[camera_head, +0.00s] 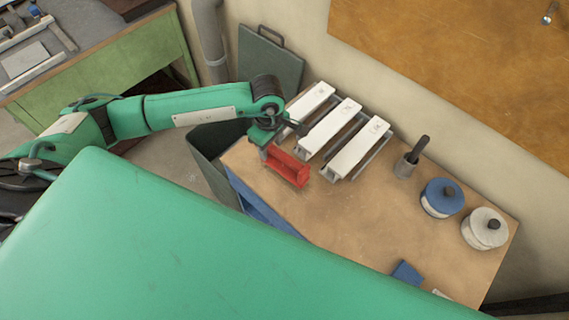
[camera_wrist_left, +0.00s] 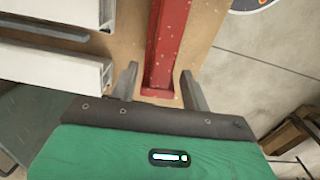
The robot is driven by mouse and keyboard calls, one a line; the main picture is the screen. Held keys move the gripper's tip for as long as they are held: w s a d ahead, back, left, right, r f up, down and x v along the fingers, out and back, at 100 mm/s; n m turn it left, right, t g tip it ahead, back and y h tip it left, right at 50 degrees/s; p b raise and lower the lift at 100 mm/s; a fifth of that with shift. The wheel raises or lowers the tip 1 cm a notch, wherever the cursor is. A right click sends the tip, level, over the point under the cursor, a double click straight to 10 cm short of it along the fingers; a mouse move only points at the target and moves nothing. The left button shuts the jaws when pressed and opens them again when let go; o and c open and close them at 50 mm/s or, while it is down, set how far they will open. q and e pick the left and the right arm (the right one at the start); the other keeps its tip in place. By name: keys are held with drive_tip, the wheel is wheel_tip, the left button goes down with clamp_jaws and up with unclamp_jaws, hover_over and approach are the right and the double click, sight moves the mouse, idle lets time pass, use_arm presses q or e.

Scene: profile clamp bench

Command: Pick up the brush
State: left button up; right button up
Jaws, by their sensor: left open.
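A dark handle, which looks like the brush (camera_head: 419,149), stands tilted in a small grey cup (camera_head: 405,168) right of the white profiles in the head view. Its lower end is hidden in the cup. My left gripper (camera_head: 281,141) is at the bench's left end, well away from the brush, above a red metal piece (camera_head: 289,168). In the left wrist view, its two fingers (camera_wrist_left: 159,88) are apart, with the red piece (camera_wrist_left: 166,45) showing between and beyond them. I cannot tell whether they touch it. My right gripper is not in view.
Several white profiles (camera_head: 358,150) lie side by side on the wooden bench (camera_head: 345,223) between my left gripper and the cup. A blue-lidded jar (camera_head: 441,198) and a white jar (camera_head: 484,229) stand farther right. A blue item (camera_head: 407,272) lies near the front. The bench's middle is clear.

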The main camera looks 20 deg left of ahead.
use_arm(q)
drive_tip(key=shift+f, duration=0.1)
clamp_jaws()
drive_tip(key=shift+r, duration=0.2)
